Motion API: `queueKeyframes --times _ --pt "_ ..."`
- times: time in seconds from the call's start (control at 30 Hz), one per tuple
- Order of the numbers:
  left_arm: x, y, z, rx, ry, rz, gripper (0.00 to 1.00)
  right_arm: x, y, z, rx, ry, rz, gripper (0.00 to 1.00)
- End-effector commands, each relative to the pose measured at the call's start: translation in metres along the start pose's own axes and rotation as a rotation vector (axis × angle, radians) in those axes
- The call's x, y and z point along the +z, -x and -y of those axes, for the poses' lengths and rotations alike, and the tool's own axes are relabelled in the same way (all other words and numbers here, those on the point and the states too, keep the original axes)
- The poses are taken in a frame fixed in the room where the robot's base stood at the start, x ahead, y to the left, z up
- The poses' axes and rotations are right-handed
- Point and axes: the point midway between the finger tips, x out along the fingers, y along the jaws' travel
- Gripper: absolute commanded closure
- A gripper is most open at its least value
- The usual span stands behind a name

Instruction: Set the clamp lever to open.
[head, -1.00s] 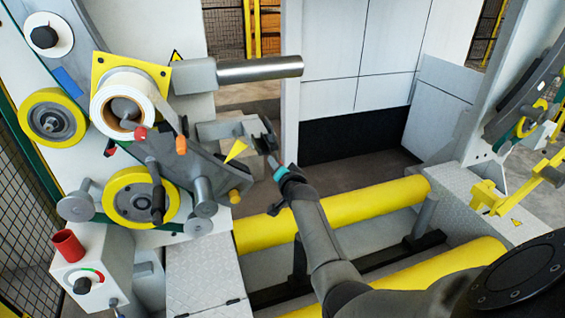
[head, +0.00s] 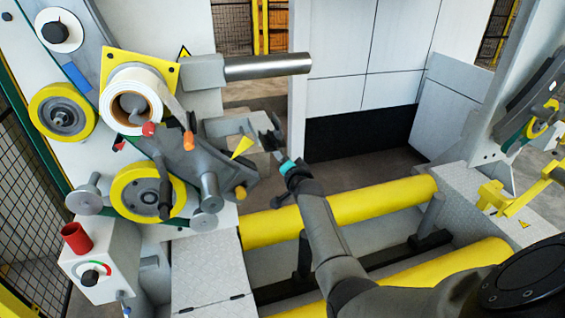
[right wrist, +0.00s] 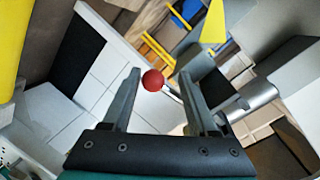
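In the right wrist view a red ball knob (right wrist: 153,80) on a thin metal rod, seemingly the clamp lever's handle, shows between the fingertips of my right gripper (right wrist: 160,75). The fingers stand wide apart with gaps beside the knob; I cannot tell how deep it sits between them. In the head view my right gripper (head: 274,145) is at the grey bracket (head: 228,128), right of the yellow pointer (head: 241,147). The lever knob there is hidden or too small to make out. My left gripper is not in view.
A white tape roll (head: 151,92) and yellow wheels (head: 62,112) sit on the machine at left. A metal bar (head: 266,66) juts out above my gripper. A yellow roller (head: 375,202) lies below my arm. Free floor shows behind the roller.

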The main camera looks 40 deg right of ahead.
Motion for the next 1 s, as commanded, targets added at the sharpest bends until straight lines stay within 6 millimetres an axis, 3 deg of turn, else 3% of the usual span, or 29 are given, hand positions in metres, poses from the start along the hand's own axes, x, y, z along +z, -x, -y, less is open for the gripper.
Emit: queueKeyframes --times 0.47,1.0 --pt "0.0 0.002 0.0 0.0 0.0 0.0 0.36 0.005 0.007 -0.004 0.007 0.002 0.011 0.31" --pt "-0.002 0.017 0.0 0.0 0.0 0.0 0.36 0.004 0.072 -0.003 0.007 0.003 0.009 0.31"
